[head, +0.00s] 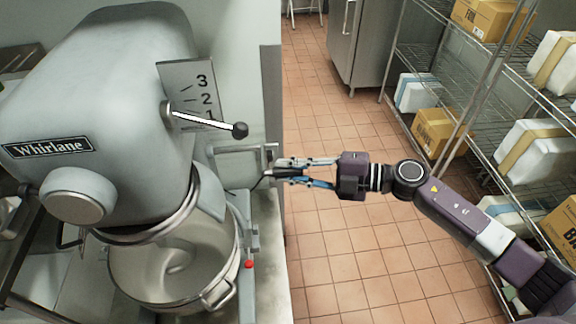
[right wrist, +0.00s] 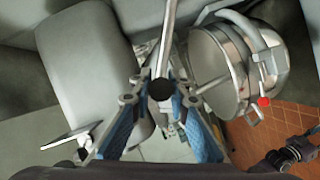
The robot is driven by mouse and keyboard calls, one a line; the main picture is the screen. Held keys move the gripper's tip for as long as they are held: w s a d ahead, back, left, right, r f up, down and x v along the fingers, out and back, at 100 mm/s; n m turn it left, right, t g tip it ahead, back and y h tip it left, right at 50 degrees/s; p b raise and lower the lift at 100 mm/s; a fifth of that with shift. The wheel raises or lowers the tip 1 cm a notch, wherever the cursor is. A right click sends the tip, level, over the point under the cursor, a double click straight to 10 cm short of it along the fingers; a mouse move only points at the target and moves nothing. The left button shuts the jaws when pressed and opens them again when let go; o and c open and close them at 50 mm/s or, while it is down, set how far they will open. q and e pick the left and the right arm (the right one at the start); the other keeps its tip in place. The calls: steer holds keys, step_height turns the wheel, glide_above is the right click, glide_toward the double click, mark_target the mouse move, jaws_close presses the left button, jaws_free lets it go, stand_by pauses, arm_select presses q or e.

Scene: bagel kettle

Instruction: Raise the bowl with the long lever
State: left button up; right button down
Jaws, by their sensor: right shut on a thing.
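The mixer's steel bowl (head: 150,290) sits below the grey mixer head at the left of the head view. It also shows at the right of the right wrist view (right wrist: 215,65). The long lever (right wrist: 168,45) is a bare metal rod with a black end, coming down from the top of the right wrist view. My right gripper (head: 279,172) is shut on the lever near its black end, beside the mixer. Its fingers (right wrist: 160,98) stand on both sides of that end. A dark jointed part, possibly my left gripper, shows at the lower right of the wrist view, unclear.
A short speed lever (head: 205,119) with a dark knob sticks out above my right gripper, by a numbered plate (head: 180,80). Wire shelves (head: 452,62) with boxes stand at the right. Tiled floor (head: 335,250) lies open between.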

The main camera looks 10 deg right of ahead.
steer(key=s+f+n+y+b, duration=0.1)
steer(key=s+f+n+b, duration=0.2)
steer(key=f+b, duration=0.7)
steer(key=shift+s+t+b, duration=0.15)
steer(key=shift+t+b, duration=0.25)
steer(key=shift+b, duration=0.2)
steer(key=shift+f, duration=0.1)
steer(key=c, duration=1.8)
jaws_free()
steer(key=v, duration=1.2)
steer(key=shift+c, duration=0.2)
